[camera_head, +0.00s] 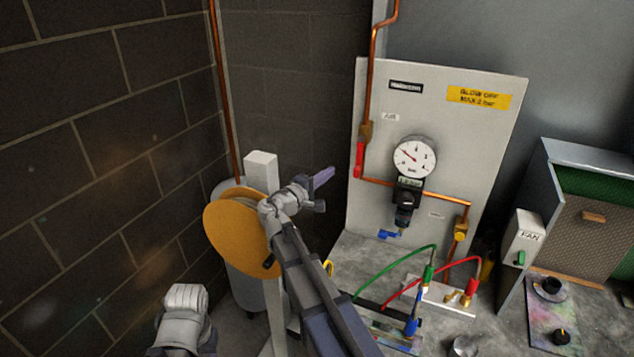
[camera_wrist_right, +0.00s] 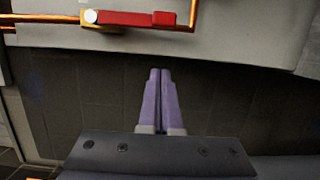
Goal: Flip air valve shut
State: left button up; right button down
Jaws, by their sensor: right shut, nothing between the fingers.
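The air valve has a brass body (camera_head: 366,132) on the vertical copper pipe and a red lever (camera_head: 359,160) under an "AIR" label. The lever hangs down along the line of the pipe. In the right wrist view the red lever (camera_wrist_right: 135,18) lies along the pipe near the top edge, with the brass end (camera_wrist_right: 90,16) at its left. My right gripper (camera_head: 328,176) is shut and empty, left of the lever and apart from it. Its purple fingers (camera_wrist_right: 160,80) are together in the wrist view, pointing toward the lever with a gap between. My left gripper does not show.
The white panel (camera_head: 485,135) also carries a pressure gauge (camera_head: 414,158) and a yellow warning label (camera_head: 480,97). Green and red hoses (camera_head: 395,263) cross the bench below. An orange disc (camera_head: 235,232) stands beside my right arm. A fan switch box (camera_head: 522,238) is at right.

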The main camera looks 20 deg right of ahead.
aim_at(359, 156)
jog(key=shift+s+d, duration=0.4)
jog(key=shift+d, duration=0.3)
jog(key=shift+s+d, duration=0.35)
jog(key=shift+d, duration=0.3)
jog(key=shift+s+d, duration=0.4)
jog(key=shift+d, duration=0.3)
